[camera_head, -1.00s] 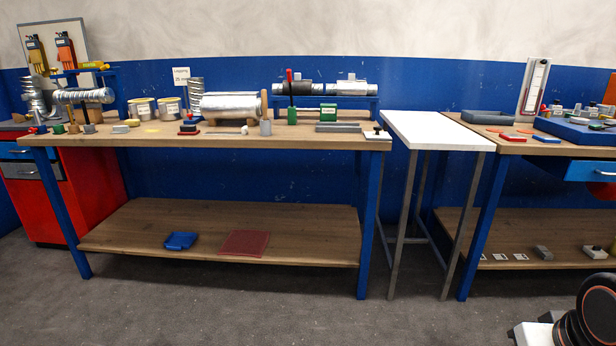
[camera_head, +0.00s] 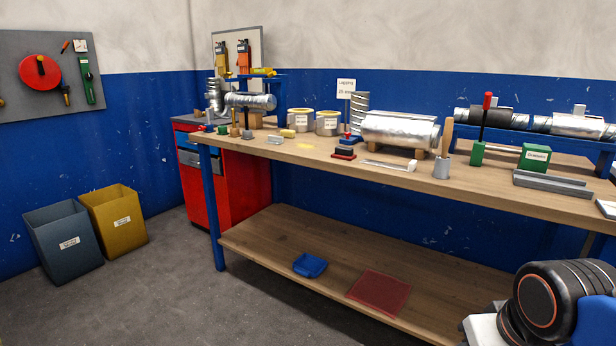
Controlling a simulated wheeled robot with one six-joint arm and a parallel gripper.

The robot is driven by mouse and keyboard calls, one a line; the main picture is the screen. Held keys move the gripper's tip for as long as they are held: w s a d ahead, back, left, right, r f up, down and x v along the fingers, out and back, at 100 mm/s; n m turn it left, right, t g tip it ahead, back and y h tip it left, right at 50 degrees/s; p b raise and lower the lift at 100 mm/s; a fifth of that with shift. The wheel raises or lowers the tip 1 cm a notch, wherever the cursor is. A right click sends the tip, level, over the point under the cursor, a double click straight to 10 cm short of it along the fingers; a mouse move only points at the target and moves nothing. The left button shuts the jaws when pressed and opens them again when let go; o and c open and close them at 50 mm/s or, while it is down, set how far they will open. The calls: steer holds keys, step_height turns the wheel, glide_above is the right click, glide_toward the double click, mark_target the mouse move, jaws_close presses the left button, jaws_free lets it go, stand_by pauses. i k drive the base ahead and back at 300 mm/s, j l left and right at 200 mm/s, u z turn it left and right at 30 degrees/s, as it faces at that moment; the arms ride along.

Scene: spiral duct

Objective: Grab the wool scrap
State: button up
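A flat pale-yellow patch (camera_head: 305,146) lies on the wooden workbench (camera_head: 480,195), in front of two labelled tins; it looks like the wool scrap. A small yellowish block (camera_head: 288,133) sits just behind and left of it, and I cannot tell for sure which of the two is the wool. Both lie uncovered on the bench top. A black and blue part of my own arm shows at the lower right, well apart from them. My gripper is not in view.
A foil-wrapped duct (camera_head: 400,132) on wooden supports stands right of the patch. A red cabinet (camera_head: 205,180) stands at the bench's left end. Grey (camera_head: 65,240) and yellow (camera_head: 115,220) bins stand by the left wall. Floor before the bench is clear.

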mark_target(289, 133)
steer(key=i+j+u, duration=0.15)
steer(key=i+u, duration=0.25)
steer(key=i, duration=0.45)
